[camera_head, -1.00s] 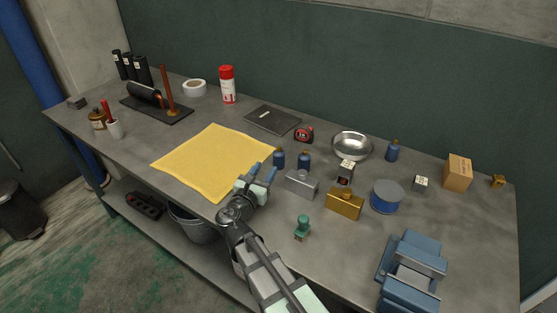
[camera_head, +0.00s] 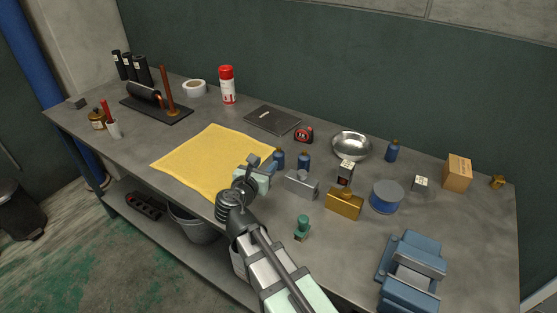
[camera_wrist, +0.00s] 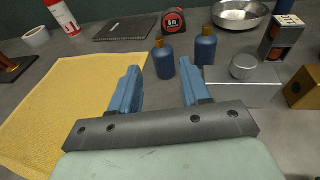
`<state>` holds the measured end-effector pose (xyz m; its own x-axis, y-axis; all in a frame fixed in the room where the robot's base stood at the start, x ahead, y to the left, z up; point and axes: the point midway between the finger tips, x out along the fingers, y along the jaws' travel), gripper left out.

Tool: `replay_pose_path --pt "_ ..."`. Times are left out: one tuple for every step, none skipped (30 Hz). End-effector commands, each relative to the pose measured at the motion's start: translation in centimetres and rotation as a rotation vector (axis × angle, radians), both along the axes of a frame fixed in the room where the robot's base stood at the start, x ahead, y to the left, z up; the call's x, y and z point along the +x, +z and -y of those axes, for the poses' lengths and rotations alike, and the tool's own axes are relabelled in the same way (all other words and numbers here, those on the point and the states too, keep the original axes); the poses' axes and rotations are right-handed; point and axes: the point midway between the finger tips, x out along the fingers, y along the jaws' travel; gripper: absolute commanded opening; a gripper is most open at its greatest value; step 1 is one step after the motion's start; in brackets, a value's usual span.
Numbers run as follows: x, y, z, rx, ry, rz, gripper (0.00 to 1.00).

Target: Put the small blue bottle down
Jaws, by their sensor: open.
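Two small blue bottles with brownish caps stand upright on the grey bench, close together: the left one (camera_head: 279,159) and the right one (camera_head: 304,160). In the wrist view the left bottle (camera_wrist: 163,60) stands just beyond the gap between my fingertips, and the right bottle (camera_wrist: 205,47) is beyond the right finger. A third blue bottle (camera_head: 393,151) stands farther back at the right. My gripper (camera_wrist: 160,78) is open with nothing between its blue fingers. In the head view my gripper (camera_head: 262,168) is over the yellow cloth's right edge, its fingers partly hidden.
The yellow cloth (camera_head: 209,160) lies left of the bottles. A silver box (camera_head: 301,184), gold box (camera_head: 344,204) and dark small box (camera_head: 345,174) stand to the right. A tape measure (camera_head: 304,135) and metal bowl (camera_head: 352,146) are behind. A blue vise (camera_head: 412,272) is at front right.

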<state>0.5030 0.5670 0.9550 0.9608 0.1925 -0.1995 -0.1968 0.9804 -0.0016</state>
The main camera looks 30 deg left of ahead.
Motion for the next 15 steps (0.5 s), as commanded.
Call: replay_pose_path --pt "1.1 -0.2 -0.3 -0.001 -0.003 0.000 0.46" --pt "1.6 -0.3 -0.4 -0.001 -0.004 0.000 0.46" --pt "2.3 -0.5 -0.6 -0.001 -0.003 0.000 0.46" --pt "2.8 -0.6 -0.7 0.000 -0.003 0.000 0.46" --pt "3.3 -0.7 -0.8 0.000 -0.003 0.000 0.46" --pt "4.0 -0.8 -0.9 0.000 -0.004 0.000 0.46" --pt "4.4 -0.9 -1.0 0.000 -0.003 0.000 0.46" --pt "4.8 -1.0 -1.1 0.001 -0.002 0.000 0.46" --pt "5.3 -1.1 -1.2 0.001 -0.002 0.001 0.46" --pt "5.6 -1.1 -1.2 0.001 -0.002 0.001 0.46" --pt "5.9 -1.2 -1.3 0.002 -0.002 0.001 0.46" --pt "6.2 -1.2 -1.3 0.002 -0.002 0.001 0.46" --pt "6.4 -1.3 -1.3 0.002 -0.002 0.001 0.46" --pt "6.5 -1.3 -1.3 0.002 -0.002 0.001 0.46" --pt "6.7 -1.3 -1.3 0.002 -0.001 0.001 0.46"
